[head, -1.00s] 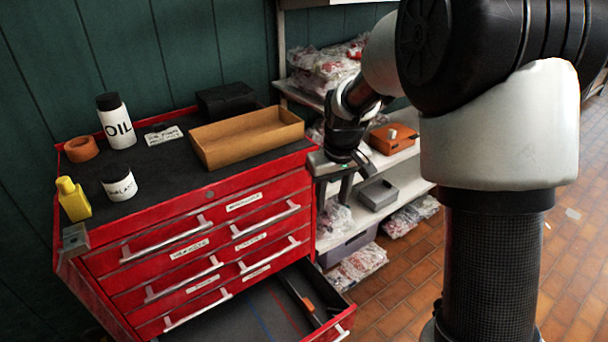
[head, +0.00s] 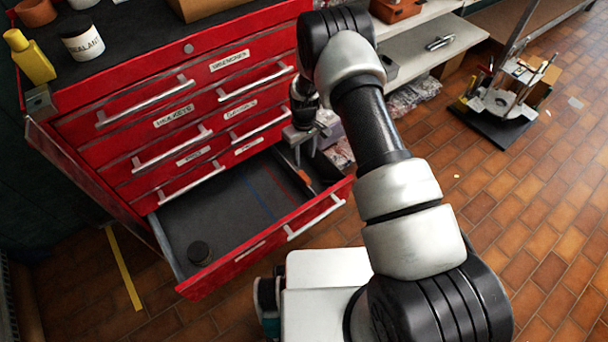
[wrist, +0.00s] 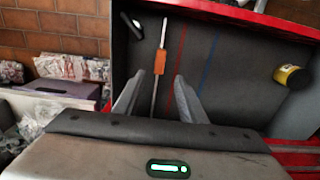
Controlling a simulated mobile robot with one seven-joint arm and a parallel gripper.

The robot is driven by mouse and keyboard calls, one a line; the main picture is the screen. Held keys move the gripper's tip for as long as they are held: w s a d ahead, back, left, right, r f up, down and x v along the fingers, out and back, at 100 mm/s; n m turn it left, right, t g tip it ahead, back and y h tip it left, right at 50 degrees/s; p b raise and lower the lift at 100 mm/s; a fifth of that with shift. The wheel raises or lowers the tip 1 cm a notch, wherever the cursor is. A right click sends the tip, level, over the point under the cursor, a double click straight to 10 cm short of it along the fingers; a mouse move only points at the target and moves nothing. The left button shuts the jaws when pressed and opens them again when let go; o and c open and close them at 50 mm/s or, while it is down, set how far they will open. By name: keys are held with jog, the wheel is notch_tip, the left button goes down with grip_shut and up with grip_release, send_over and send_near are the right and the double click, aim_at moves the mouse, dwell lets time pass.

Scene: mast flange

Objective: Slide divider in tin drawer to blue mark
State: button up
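The bottom drawer (head: 222,208) of the red chest stands open. Its grey floor (wrist: 240,70) shows in the wrist view with a red line (wrist: 180,100) and a blue line (wrist: 209,62). The divider, a thin pale strip with an orange block (wrist: 160,61), stands left of both lines there, with the red line nearer. The orange block also shows in the head view (head: 304,177). My gripper (wrist: 158,77) is open, with its fingers on either side of the divider's line in the picture. Contact cannot be told. In the head view my gripper (head: 304,146) is over the drawer's right end.
A round can (wrist: 292,76) with a dark lid is in the drawer, beyond the blue line. A small black-and-white item (wrist: 132,25) lies left of the divider. Shelves (head: 420,50) stand right of the chest. Closed drawers with handles (head: 178,148) are above.

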aim_at(304, 176)
notch_tip(304, 176, down, 11)
jog(key=shift+f+b, duration=0.1)
jog(key=shift+b, duration=1)
grip_shut()
